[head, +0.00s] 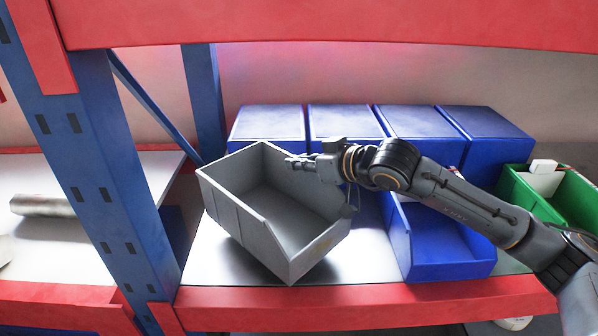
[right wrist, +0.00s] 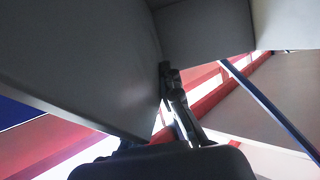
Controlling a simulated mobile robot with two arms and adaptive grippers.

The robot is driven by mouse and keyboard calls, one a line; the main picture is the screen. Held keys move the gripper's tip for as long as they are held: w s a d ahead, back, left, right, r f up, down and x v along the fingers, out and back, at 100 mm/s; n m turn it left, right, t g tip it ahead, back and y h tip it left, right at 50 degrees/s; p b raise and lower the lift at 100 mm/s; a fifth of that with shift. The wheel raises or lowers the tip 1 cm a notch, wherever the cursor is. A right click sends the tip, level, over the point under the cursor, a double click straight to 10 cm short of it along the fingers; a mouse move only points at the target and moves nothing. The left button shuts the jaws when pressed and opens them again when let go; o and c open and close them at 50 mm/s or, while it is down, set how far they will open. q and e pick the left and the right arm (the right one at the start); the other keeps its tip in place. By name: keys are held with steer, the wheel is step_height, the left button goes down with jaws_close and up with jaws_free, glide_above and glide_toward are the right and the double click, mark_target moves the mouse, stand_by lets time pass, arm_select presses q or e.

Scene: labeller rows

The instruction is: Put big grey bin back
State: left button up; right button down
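The big grey bin (head: 228,205) is empty and open at the top. It is turned and tilted at the left of the white shelf (head: 375,265), with a dark shadow below its front corner. My right gripper (head: 300,163) reaches in from the right and is shut on the bin's back right wall. In the right wrist view, the grey bin (right wrist: 80,55) fills the upper left and a dark finger (right wrist: 178,105) lies against its wall. The other finger is hidden. Whether the bin touches the shelf is unclear. My left gripper is not in view.
Several blue bins (head: 265,122) stand in a row behind; another open blue bin (head: 445,250) is to the right, under my arm. A green bin (head: 570,205) is at far right. A blue post (head: 110,180) stands close left, and red beams (head: 370,308) run below and above.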

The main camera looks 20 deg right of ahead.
mark_target(298, 176)
steer(key=f, duration=0.1)
steer(key=f+p, duration=0.1)
steer(key=f, duration=0.1)
steer(key=shift+w+d+f+p, duration=0.1)
steer(key=shift+w+f+p, duration=0.15)
steer(key=shift+p, duration=0.15)
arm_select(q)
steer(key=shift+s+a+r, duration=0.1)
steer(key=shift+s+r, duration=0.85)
arm_select(e)
steer(key=shift+f, duration=0.15)
steer(key=c, duration=1.5)
jaws_free()
steer(key=shift+c, duration=0.2)
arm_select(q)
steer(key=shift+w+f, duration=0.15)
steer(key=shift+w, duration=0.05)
